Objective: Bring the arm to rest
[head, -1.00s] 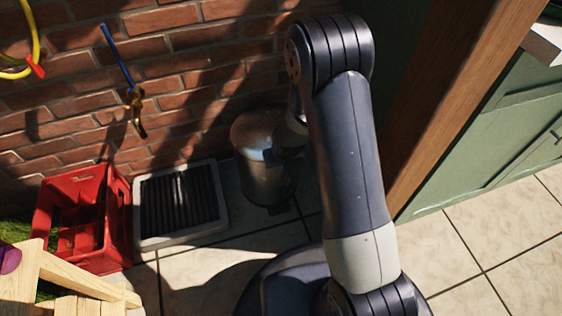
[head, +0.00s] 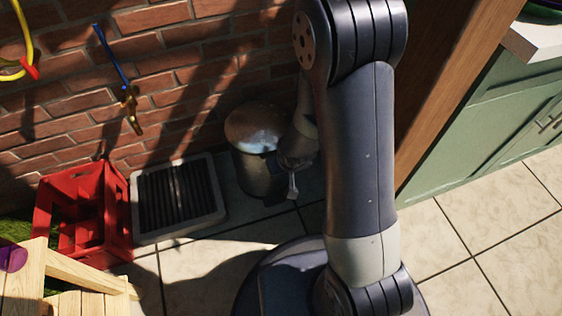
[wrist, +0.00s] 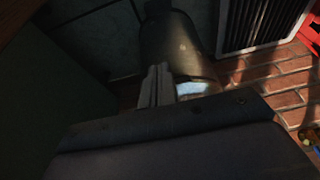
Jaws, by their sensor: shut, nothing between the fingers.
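My gripper (head: 292,187) hangs below my folded arm in the head view, just in front of and to the right of a metal bin (head: 258,160). It is shut and empty. In the wrist view my gripper (wrist: 158,85) shows as pale fingers held together, with the dark bin (wrist: 172,42) close beyond them. I cannot tell how wide the gap to the bin is. My upper arm hides part of the wall and floor behind it.
A red crate (head: 118,205) and a grated drain tray (head: 222,205) stand along the brick wall (head: 190,60). A wooden post (head: 470,70) and green cabinet (head: 480,145) are at right. A wooden bench part (head: 85,275) is lower left. Tiled floor (head: 470,245) is clear at right.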

